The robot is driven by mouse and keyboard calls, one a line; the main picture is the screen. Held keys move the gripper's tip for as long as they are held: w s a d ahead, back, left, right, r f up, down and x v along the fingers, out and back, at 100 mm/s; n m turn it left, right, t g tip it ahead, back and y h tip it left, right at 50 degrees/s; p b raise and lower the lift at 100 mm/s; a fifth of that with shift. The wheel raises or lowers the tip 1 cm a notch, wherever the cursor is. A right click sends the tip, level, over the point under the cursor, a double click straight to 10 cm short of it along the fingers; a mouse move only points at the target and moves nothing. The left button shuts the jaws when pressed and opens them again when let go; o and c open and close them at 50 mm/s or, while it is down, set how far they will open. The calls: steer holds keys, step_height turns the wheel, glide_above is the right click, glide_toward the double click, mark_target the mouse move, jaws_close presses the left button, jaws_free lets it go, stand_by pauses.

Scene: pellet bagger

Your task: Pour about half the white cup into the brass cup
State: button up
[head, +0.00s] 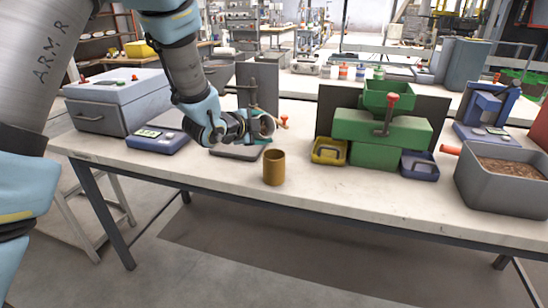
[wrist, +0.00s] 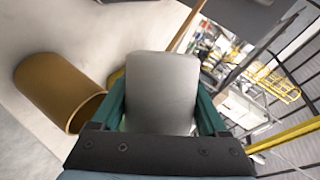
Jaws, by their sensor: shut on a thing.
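The brass cup (head: 274,168) stands upright on the bench near its front edge, below and slightly right of my gripper. In the wrist view the brass cup (wrist: 52,88) is at the left, apart from the jaws, and its inside is mostly out of sight. My gripper (head: 264,130) is shut on the white cup and holds it above the bench, just behind and above the brass cup. In the wrist view the white cup (wrist: 162,92) fills the space between the green fingers. It looks tilted in the head view; its contents are hidden.
A green machine (head: 385,135) with a yellow bin (head: 329,151) and a blue bin (head: 419,166) stands right of the cups. A grey tub of brown pellets (head: 505,185) is at far right. A blue scale (head: 158,139) and grey box (head: 115,98) are left.

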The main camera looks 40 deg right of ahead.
steer(key=shift+r+m+t+b, duration=0.35)
steer(key=shift+m+t+b, duration=0.15)
steer(key=shift+m+b, duration=0.1)
stand_by(1.7)
steer(key=shift+s+r+m+t+b, duration=0.3)
steer(key=shift+s+m+b, duration=0.2)
steer(key=shift+b, duration=1.05)
stand_by(0.5)
steer(key=shift+s+r+m+t+h+b, duration=0.15)
steer(key=shift+r+m+t+h+b, duration=0.45)
steer(key=shift+b, duration=1.2)
stand_by(0.7)
steer(key=shift+s+f+m+b, duration=0.1)
steer(key=shift+f+m+b, duration=0.35)
steer(key=shift+b, duration=0.6)
